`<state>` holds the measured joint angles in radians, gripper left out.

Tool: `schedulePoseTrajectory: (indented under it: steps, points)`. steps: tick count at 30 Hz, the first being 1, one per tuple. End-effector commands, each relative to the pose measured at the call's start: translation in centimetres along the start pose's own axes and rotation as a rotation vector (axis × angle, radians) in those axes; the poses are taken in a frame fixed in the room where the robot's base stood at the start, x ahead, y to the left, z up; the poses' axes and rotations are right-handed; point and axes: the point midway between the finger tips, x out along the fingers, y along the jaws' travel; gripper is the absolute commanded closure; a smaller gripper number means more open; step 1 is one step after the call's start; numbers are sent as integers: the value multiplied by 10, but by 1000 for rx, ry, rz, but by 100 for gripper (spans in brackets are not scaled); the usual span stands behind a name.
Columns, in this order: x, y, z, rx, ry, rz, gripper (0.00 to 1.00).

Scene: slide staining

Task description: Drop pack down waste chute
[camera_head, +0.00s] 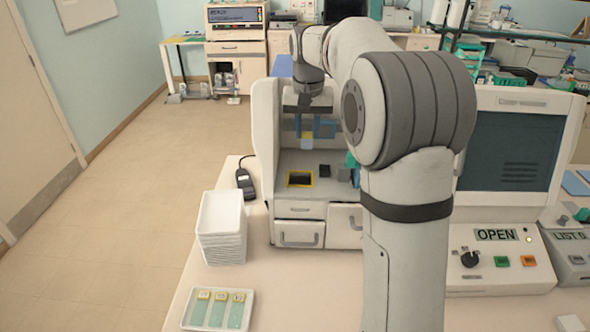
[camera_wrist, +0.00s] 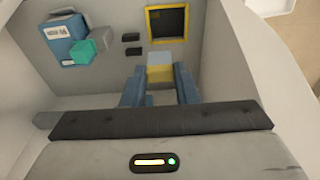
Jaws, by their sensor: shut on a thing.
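My gripper (camera_head: 312,130) has blue fingers and is shut on a small pack (camera_head: 307,141) with a pale yellow part and a grey part. In the wrist view the pack (camera_wrist: 160,68) sits between the fingertips of my gripper (camera_wrist: 160,80). The waste chute appears as a dark square opening with a yellow frame (camera_head: 290,180) in the floor of the white cabinet. My gripper holds the pack above that floor, apart from the chute. In the wrist view the chute's yellow frame (camera_wrist: 149,24) lies just beyond the pack, slightly right.
The cabinet's side wall (camera_head: 262,150) stands left of my gripper. A blue box (camera_wrist: 67,42), a teal block (camera_wrist: 86,50) and two small dark blocks lie on its floor. White stacked trays (camera_head: 221,235) and a slide tray (camera_head: 187,322) stand on the bench outside.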

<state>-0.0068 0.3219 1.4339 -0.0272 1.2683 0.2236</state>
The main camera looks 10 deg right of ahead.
Motion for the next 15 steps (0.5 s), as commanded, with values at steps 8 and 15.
schedulePoseTrajectory:
  steps: [8,15]
  points:
    - [22,0,3,-1,0,0,96]
    - [50,-4,7,-8,1,-1,96]
